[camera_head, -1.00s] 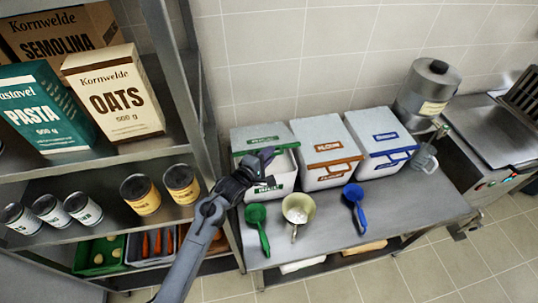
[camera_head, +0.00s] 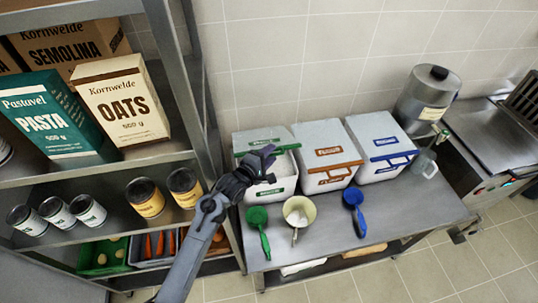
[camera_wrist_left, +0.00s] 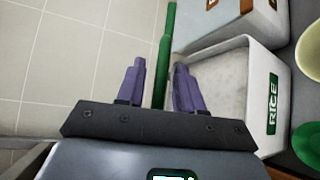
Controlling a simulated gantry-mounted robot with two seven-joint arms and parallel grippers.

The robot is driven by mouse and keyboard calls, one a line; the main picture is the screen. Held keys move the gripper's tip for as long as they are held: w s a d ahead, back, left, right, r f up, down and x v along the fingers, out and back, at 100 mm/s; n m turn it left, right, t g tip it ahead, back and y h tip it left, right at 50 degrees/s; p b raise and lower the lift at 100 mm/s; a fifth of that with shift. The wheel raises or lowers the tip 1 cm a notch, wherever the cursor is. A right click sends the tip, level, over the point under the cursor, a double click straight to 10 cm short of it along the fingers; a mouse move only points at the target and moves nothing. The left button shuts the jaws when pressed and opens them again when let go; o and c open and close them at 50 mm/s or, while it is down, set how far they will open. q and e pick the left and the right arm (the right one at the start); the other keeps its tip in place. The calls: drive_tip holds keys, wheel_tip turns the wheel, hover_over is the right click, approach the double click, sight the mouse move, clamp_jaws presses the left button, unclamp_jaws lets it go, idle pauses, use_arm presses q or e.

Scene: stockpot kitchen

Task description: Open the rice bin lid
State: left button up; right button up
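The rice bin (camera_head: 284,186) is the leftmost of three white bins on the steel table. Its white lid (camera_head: 252,136) has a green handle bar (camera_wrist_left: 161,70) and appears slid back or raised, with a pale speckled interior showing in front of it. The green RICE label (camera_wrist_left: 272,104) faces right in the left wrist view. My left gripper (camera_head: 273,164) is at the front of the lid. In the left wrist view its purple fingers (camera_wrist_left: 158,85) stand apart, with the green bar between them, nearer the right finger. Firm contact cannot be made out. My right gripper is out of view.
Bins with brown (camera_head: 331,180) and blue (camera_head: 385,167) handles stand close at the right. A metal shelf (camera_head: 165,159) with boxes and cans stands at the left.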

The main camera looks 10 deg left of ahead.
use_arm(q)
drive_tip(key=v, duration=0.7)
drive_tip(key=shift+s+a, duration=0.15)
drive_tip(key=shift+s, duration=0.05)
drive_tip(key=shift+c, duration=0.3)
